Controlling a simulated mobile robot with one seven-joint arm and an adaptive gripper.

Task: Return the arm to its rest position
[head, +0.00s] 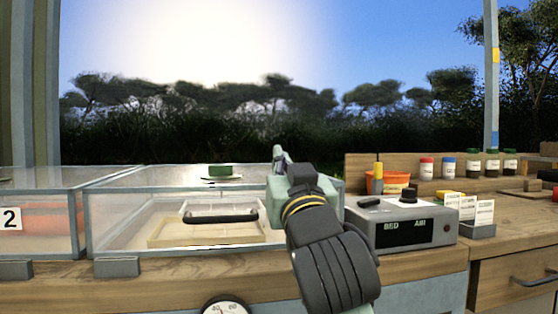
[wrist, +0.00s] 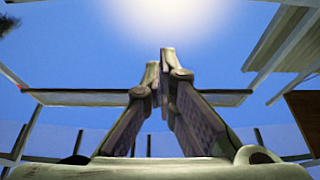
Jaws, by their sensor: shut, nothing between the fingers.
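My gripper (head: 281,157) shows only in part in the head view, at the far end of my arm, which reaches up from the lower right of centre. In the wrist view my gripper (wrist: 160,65) points up at the sky, with its two fingers drawn together at the tips. Nothing is seen between them. My arm hides part of the right end of the clear case behind it.
A clear case (head: 130,182) stands on the wooden counter, with a black-handled drawer (head: 220,216) inside and a green knob (head: 222,171) on top. A grey control box (head: 400,230) sits close right of my arm. Small capped jars (head: 448,167) stand behind it. Open sky lies above.

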